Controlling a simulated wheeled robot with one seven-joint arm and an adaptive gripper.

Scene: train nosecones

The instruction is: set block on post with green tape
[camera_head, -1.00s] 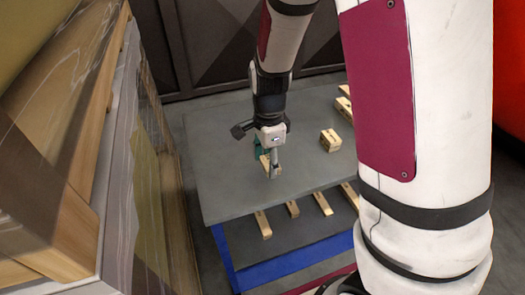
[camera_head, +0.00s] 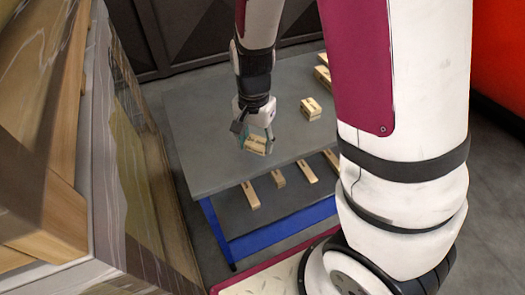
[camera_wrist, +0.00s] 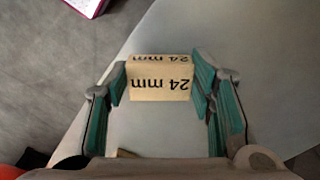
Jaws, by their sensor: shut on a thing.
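A light wooden block (camera_wrist: 160,80) marked "24 mm" shows in the wrist view. My gripper (camera_wrist: 159,82) is shut on it, with a green-padded finger on each side. In the head view my gripper (camera_head: 256,140) holds the block (camera_head: 256,147) over the grey table (camera_head: 195,165), near its front left part. Whether the block touches the tabletop I cannot tell. Another wooden block (camera_head: 311,109) stands on the table to the right of my gripper. No post with green tape can be made out in either view.
Several wooden pieces (camera_head: 249,195) lie on a lower shelf below the table's front edge, above a blue frame (camera_head: 280,232). More wooden pieces (camera_head: 323,73) lie at the back right. A large wood-faced structure (camera_head: 120,150) stands close on the left.

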